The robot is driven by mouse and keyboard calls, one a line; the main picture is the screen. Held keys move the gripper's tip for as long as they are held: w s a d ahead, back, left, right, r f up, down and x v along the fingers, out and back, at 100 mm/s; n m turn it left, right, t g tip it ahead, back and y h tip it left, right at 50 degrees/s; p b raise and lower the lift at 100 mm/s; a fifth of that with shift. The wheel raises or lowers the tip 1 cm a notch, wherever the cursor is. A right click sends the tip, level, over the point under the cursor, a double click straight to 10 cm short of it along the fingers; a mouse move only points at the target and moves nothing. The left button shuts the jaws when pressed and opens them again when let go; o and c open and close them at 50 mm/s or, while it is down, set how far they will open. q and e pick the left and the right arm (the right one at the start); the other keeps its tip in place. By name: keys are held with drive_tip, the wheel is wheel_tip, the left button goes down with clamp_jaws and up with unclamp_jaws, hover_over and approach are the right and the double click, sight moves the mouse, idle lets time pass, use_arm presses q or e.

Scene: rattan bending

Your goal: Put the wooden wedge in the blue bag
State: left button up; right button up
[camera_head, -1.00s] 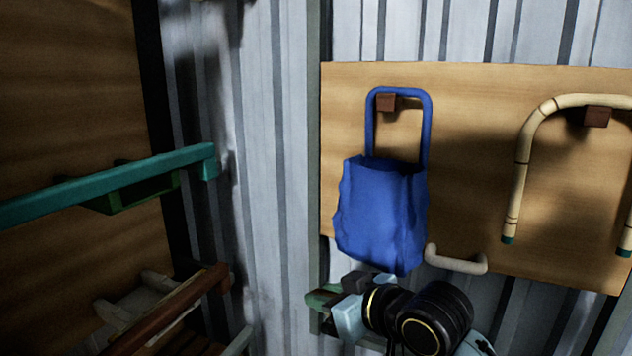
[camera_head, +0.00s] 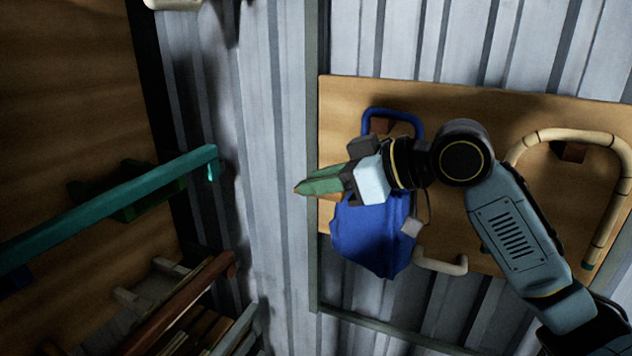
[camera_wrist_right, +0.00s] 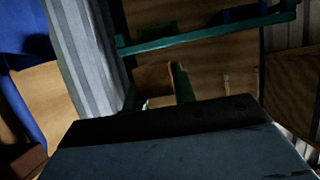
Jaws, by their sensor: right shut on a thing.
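The blue bag (camera_head: 370,240) hangs by its handle from a brown peg on the wooden board. My right gripper (camera_head: 314,186) is raised in front of the bag's upper part and points left, so its opening is mostly hidden. Its green fingers are shut on the wooden wedge, of which only a small tan tip (camera_head: 299,190) seems to show. In the right wrist view the wedge (camera_wrist_right: 153,78) is a brown block between the green fingers. Blue fabric of the bag (camera_wrist_right: 22,35) fills that view's left edge. My left gripper is not in view.
A curved rattan cane (camera_head: 602,222) hangs on the board (camera_head: 470,108) at right. A teal bar (camera_head: 110,205) and a rack with brown bars (camera_head: 180,305) stand at left. Corrugated wall is behind.

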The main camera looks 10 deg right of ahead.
drive_tip(key=w+d+f+b, duration=0.1)
drive_tip(key=w+d+b, duration=0.1)
drive_tip(key=w+d, duration=0.6)
drive_tip(key=shift+d+f, duration=0.35)
drive_tip(key=shift+d, duration=0.8)
drive_tip(key=o, duration=1)
